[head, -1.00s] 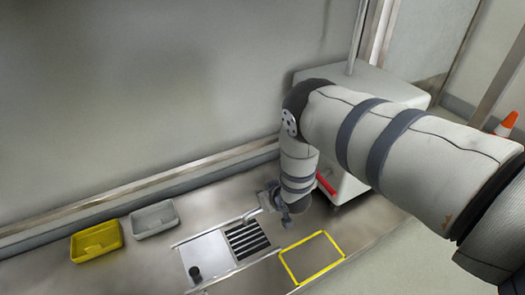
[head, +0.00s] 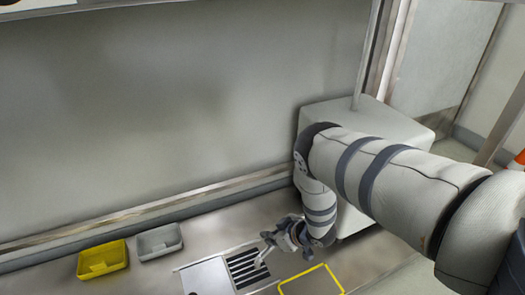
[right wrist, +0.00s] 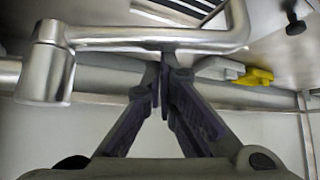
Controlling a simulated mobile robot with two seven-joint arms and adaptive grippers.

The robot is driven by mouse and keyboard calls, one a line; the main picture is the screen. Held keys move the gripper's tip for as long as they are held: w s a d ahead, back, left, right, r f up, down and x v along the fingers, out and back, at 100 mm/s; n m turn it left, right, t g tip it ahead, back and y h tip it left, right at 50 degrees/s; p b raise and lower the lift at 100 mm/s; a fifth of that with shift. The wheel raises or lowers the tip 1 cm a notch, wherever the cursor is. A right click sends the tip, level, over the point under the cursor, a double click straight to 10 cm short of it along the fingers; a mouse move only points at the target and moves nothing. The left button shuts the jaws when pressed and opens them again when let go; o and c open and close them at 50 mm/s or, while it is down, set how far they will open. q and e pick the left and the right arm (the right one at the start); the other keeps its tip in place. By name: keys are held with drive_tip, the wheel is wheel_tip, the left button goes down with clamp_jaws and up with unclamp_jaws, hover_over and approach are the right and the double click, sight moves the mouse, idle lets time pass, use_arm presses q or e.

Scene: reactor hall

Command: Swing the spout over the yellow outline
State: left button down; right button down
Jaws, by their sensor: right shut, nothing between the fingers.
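The metal spout (head: 262,258) is a pale tube just above the right part of the slotted drain in the head view. The yellow outline (head: 311,280) lies on the counter to its right, cut by the bottom edge. In the right wrist view the spout's tube (right wrist: 150,38) runs across the top, with a thick cylinder (right wrist: 46,73) at its left end. My right gripper (head: 274,238) is shut and empty beside the spout. Its fingertips (right wrist: 170,62) show against the tube; whether they touch it I cannot tell. My left gripper is not in view.
A yellow tray (head: 102,260) and a grey tray (head: 159,243) stand on the counter at left. The slotted drain (head: 243,268) lies beside a pale plate (head: 206,279). A white box-like cabinet (head: 385,125) stands behind my right arm. A wall closes the back.

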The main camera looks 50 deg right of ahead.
drive_tip(key=s+d+n+g+y, duration=0.1)
drive_tip(key=s+n+y, duration=0.1)
drive_tip(key=s+n, duration=0.1)
drive_tip(key=s+d+n+g+y+b, duration=0.1)
drive_tip(key=s+d+n+y, duration=0.1)
drive_tip(key=s+n+y, duration=0.1)
drive_tip(key=shift+s+d+n, duration=0.25)
drive_tip(key=shift+s+n, duration=0.55)
drive_tip(key=shift+s, duration=0.3)
idle(0.4)
